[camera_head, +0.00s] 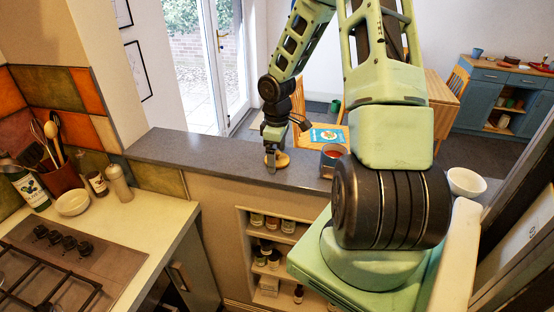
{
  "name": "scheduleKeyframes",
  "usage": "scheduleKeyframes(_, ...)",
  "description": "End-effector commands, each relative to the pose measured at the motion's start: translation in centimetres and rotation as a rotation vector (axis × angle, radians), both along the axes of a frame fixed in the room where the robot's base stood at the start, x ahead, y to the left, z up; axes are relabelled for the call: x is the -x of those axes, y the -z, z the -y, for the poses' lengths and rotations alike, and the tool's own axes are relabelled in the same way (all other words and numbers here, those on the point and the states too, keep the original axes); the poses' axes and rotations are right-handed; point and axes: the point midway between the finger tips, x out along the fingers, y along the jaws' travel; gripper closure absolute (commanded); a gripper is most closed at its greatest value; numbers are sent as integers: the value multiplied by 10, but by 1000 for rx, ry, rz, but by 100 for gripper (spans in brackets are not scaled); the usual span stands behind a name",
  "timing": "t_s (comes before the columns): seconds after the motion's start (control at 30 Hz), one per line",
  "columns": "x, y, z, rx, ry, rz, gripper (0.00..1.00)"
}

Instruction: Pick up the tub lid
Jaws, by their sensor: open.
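A round, flat tan disc that looks like the tub lid (283,160) lies on the grey counter ledge (205,157). My gripper (271,168) points down right at it, with its fingers over the lid's left part. The gripper is open. The view is too small to tell whether the fingers touch the lid, and the gripper and wrist hide part of it.
A grey-blue mug (331,159) with reddish contents stands on the ledge right of the lid. A white bowl (466,182) is farther right, past my arm. Shelves with jars (272,225) lie below the ledge. The ledge's left stretch is clear.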

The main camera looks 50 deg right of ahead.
Motion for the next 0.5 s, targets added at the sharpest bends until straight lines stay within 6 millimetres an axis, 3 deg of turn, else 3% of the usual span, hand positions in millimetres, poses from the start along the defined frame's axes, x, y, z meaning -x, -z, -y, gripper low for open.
scheduleKeyframes(0.03, 0, 0, 0, 0, 0, 0, 14)
scheduleKeyframes(0.17, 0, 0, 0, 0, 0, 0, 50)
scheduleKeyframes(0.2, 0, 0, 0, 0, 0, 0, 54)
scheduleKeyframes(0.5, 0, -1, 0, 0, 0, 0, 54)
